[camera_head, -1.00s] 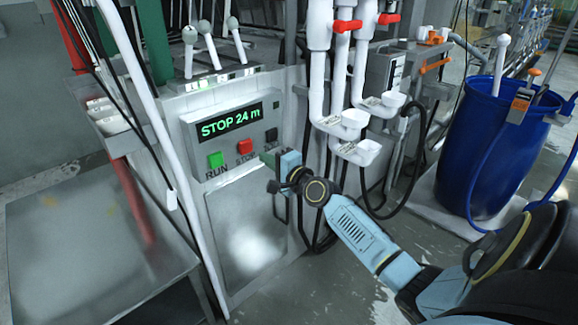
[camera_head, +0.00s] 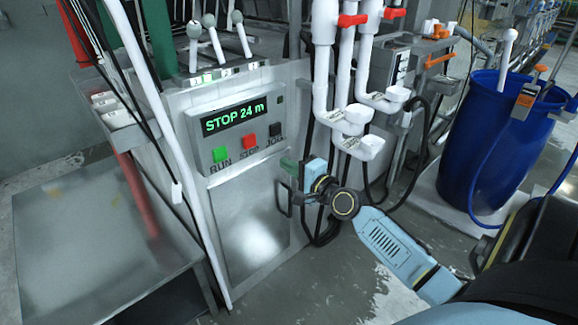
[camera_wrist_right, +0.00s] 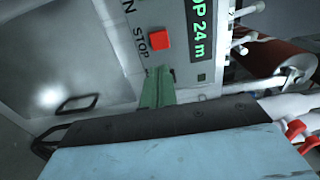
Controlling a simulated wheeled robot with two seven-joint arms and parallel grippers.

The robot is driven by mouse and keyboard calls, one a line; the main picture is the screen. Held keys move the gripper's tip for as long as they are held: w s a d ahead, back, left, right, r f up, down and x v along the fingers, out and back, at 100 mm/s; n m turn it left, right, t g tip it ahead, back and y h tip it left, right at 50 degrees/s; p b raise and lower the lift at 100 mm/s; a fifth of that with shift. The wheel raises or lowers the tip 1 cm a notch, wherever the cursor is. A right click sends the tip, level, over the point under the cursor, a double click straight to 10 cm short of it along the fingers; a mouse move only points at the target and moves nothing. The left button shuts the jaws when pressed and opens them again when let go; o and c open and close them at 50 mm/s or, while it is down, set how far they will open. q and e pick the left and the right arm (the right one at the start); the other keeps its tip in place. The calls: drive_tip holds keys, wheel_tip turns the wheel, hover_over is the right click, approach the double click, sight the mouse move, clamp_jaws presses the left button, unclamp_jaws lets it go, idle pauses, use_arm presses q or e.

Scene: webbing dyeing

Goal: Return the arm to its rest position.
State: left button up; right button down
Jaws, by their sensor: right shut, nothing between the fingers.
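My right gripper (camera_head: 287,164) has green fingers that are shut and empty. In the head view it is in front of the machine cabinet, below and right of the control panel (camera_head: 238,148). The panel display (camera_head: 234,115) reads "STOP 24 m". Under it are a green RUN button (camera_head: 220,155), a red STOP button (camera_head: 248,141) and a black JOG button (camera_head: 274,130). In the right wrist view the shut green fingers (camera_wrist_right: 158,85) are below the red STOP button (camera_wrist_right: 160,37) and seem to cover the JOG button. My left gripper is not in view.
A metal cabinet door with a handle (camera_head: 283,198) is below the panel. White pipes with cups (camera_head: 362,146) and red valves (camera_head: 352,20) stand just right of my gripper. A blue barrel (camera_head: 497,160) is at the right. A metal table (camera_head: 85,235) is at the left.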

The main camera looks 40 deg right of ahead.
idle(0.4)
